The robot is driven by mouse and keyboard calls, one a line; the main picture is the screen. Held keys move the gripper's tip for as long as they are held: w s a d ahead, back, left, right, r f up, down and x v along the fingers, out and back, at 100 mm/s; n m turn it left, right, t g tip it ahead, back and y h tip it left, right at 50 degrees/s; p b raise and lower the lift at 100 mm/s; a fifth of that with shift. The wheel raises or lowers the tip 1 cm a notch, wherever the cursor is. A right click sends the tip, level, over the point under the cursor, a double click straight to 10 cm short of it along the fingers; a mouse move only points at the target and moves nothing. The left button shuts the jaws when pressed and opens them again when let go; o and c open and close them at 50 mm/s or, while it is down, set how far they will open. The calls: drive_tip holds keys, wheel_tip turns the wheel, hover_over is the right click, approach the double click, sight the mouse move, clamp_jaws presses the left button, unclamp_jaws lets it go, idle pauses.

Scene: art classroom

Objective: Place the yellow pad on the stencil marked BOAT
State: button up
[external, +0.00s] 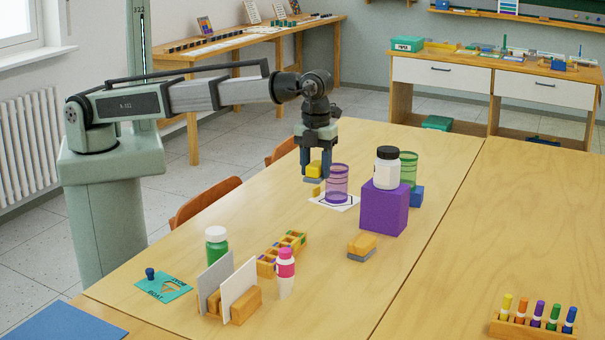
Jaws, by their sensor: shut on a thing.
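My gripper (315,174) is shut on the yellow pad (314,169), which has a grey underside, and holds it over the far part of the table. The pad is left of the purple mesh cup (337,184). The teal stencil (172,289) lies flat at the near left of the table, far from my gripper. Its lettering is small, but BOAT can be made out. A dark blue peg-like piece (150,274) stands at its upper left edge.
A purple block (384,208) bears a white jar (386,172). An orange pad (363,243) lies mid-table. A green bottle (216,248), card holder (245,306), sectioned tray (267,265) and pink-topped bottle (285,275) stand between my gripper and the stencil.

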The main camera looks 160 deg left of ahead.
drive_tip(key=w+d+m, duration=0.2)
drive_tip(key=w+d, duration=0.2)
drive_tip(key=d, duration=0.6)
drive_tip(key=w+d+m, duration=0.3)
drive_tip(key=w+d, duration=0.1)
drive_tip(key=d, duration=0.6)
drive_tip(key=m, duration=0.4)
hover_over(171, 280)
wheel_tip(171, 280, down, 4)
drive_tip(key=shift+f, duration=5.5)
drive_tip(key=shift+f, duration=0.1)
drive_tip(key=o, duration=1)
drive_tip(key=shift+o, duration=0.2)
wheel_tip(171, 280, up, 12)
